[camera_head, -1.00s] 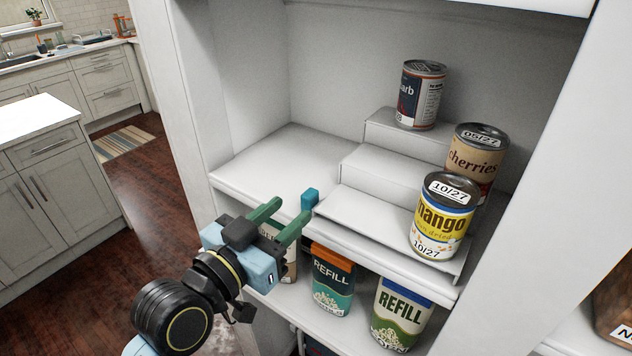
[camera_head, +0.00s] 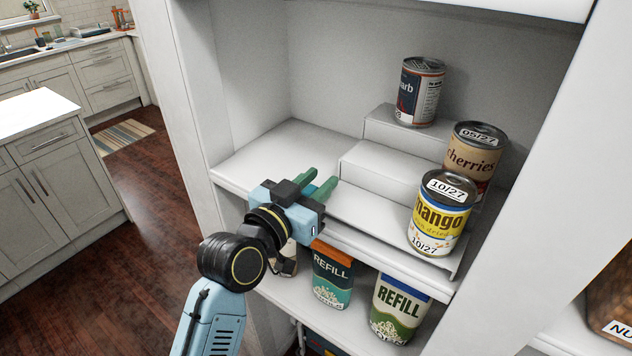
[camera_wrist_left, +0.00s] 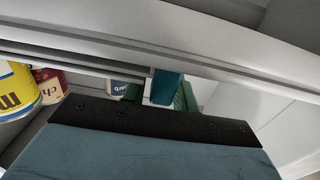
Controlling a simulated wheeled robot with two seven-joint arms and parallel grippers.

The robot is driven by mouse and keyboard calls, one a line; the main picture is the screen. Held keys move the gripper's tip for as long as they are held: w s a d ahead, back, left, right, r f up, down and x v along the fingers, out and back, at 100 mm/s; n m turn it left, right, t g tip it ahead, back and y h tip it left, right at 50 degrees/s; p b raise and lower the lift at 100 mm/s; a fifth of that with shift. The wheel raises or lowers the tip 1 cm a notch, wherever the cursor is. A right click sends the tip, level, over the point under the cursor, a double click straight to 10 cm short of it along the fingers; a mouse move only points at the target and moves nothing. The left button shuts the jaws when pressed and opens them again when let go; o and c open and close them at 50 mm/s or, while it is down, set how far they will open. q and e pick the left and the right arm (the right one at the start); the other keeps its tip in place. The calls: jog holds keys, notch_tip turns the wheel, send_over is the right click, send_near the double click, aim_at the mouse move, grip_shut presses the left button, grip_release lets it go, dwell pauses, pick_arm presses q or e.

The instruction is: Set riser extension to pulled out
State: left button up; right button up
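The white stepped riser (camera_head: 380,165) stands on the cabinet shelf. A rhubarb-type can (camera_head: 419,92) is on its top step, a cherries can (camera_head: 474,155) on the middle step and a mango can (camera_head: 440,214) on the front step. My left gripper (camera_head: 323,181) is at the left end of the front step, its green fingers pointing into the shelf. My right gripper is out of view.
The shelf (camera_head: 265,155) left of the riser is bare. Refill packs (camera_head: 332,275) (camera_head: 398,308) stand on the shelf below. The cabinet's left side wall (camera_head: 185,110) borders the opening. A kitchen counter (camera_head: 30,115) is far left.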

pick_arm(q)
grip_shut()
jog(key=shift+a, duration=0.1)
jog(key=w+a+b, duration=0.1)
jog(key=w+a, duration=0.1)
jog(key=a, duration=0.1)
jog(key=w+a+b, duration=0.1)
jog(key=w+a, duration=0.2)
jog(key=a, duration=0.1)
jog(key=w+a+b, duration=0.2)
jog(key=w+a, duration=0.1)
jog(key=a, duration=0.1)
jog(key=shift+w+a, duration=0.2)
jog(key=shift+a, duration=0.05)
jog(key=shift+w+a+r, duration=0.1)
jog(key=shift+w+a, duration=0.2)
jog(key=shift+a, duration=0.1)
